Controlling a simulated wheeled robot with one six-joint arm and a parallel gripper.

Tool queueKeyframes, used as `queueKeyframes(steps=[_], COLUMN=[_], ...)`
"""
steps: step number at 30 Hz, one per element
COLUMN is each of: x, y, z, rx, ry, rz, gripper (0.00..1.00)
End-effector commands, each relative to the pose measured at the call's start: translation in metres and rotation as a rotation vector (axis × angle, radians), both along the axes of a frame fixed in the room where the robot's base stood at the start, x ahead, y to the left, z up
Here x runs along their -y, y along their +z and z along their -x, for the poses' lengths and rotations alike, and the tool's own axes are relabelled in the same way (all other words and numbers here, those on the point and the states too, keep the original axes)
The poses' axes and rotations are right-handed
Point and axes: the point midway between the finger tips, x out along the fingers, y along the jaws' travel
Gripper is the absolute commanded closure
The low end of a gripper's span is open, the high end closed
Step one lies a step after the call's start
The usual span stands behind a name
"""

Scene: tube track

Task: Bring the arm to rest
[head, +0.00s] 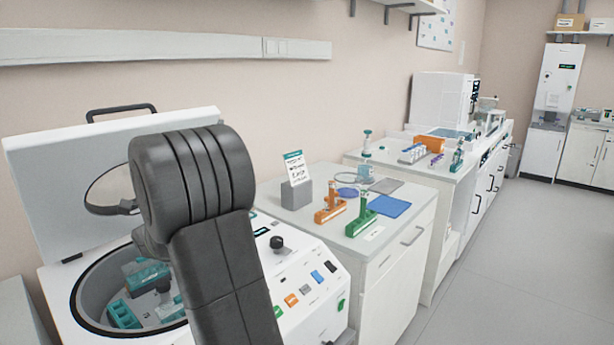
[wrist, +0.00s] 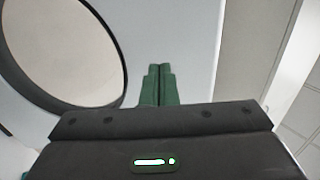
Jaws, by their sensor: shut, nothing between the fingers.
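My arm fills the left-centre of the head view, in front of a white centrifuge (head: 300,285) with its lid (head: 60,160) raised. The gripper itself is hidden behind the arm in the head view. In the wrist view my gripper (wrist: 159,68) shows two green fingers pressed together, shut and empty. Behind them in the wrist view is a pale surface with a large dark-rimmed round opening (wrist: 122,70), which looks like the raised lid.
The open centrifuge bowl (head: 90,290) holds teal tube racks (head: 124,315). To the right, a white cabinet (head: 400,215) carries an orange rack (head: 330,210), a green rack (head: 361,220), a blue mat (head: 390,206) and a sign in a grey holder (head: 297,195). The floor (head: 500,270) at right is clear.

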Motion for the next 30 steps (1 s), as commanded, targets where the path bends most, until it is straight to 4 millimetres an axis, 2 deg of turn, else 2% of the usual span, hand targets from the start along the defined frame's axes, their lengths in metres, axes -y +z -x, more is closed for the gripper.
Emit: queueKeyframes(steps=[1,5,6,9,22,30], x=[-0.004,-0.012,-0.007,-0.001,0.004,-0.007], y=[0.007,0.010,0.001,-0.007,-0.009,0.003], z=[-0.004,-0.010,-0.006,-0.001,0.003,-0.006], rx=[0.000,0.000,-0.001,-0.001,0.001,0.001], ry=[0.000,0.000,0.000,0.000,0.000,0.000], rz=[0.000,0.000,0.001,0.001,0.000,-0.002], gripper=[1.00,1.00,1.00,1.00,1.00,1.00])
